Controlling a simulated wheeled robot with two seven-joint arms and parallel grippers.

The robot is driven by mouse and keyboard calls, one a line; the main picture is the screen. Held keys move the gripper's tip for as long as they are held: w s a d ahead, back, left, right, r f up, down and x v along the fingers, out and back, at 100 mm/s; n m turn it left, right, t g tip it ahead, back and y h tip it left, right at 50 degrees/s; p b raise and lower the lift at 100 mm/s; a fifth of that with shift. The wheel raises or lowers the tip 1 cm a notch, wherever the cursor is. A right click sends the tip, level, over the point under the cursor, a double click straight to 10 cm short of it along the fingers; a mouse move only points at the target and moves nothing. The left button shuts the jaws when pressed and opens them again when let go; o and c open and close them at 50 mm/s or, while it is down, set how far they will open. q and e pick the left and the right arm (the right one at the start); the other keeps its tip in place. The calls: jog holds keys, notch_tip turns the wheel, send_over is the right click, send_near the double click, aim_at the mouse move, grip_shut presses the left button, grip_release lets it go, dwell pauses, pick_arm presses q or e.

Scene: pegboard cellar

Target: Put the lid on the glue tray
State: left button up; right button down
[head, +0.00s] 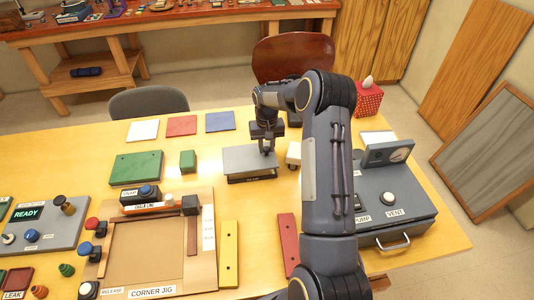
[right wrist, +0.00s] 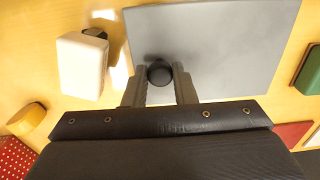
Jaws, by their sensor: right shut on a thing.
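The lid (head: 250,158) is a flat grey plate with a small dark round knob (right wrist: 159,73). My right gripper (head: 267,147) is above it, and its fingers are shut on the knob, as the right wrist view shows (right wrist: 160,88). The glue tray (head: 252,179) is a dark, low box with a label on its front, and the lid covers nearly all of it in the head view. I cannot tell whether the lid rests on the tray or hangs slightly above it. My left gripper is not in view.
A white block-like object (head: 293,154) stands close right of the lid. A green block (head: 188,161) is to the left. The corner jig (head: 150,292) lies in front, with yellow (head: 229,255) and red (head: 287,245) bars nearby. A grey case (head: 395,208) stands at the right.

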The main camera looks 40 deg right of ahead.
jog(key=f, duration=0.1)
jog(key=f+b, duration=0.1)
jog(key=f, duration=0.1)
jog(key=shift+w+d+f+b, duration=0.1)
jog(key=shift+d+f+b, duration=0.1)
jog(key=shift+f+b, duration=0.1)
jog(key=shift+r, duration=0.1)
jog(key=shift+f, duration=0.2)
jog(key=c, duration=1.2)
grip_release()
jog(key=shift+r, duration=0.1)
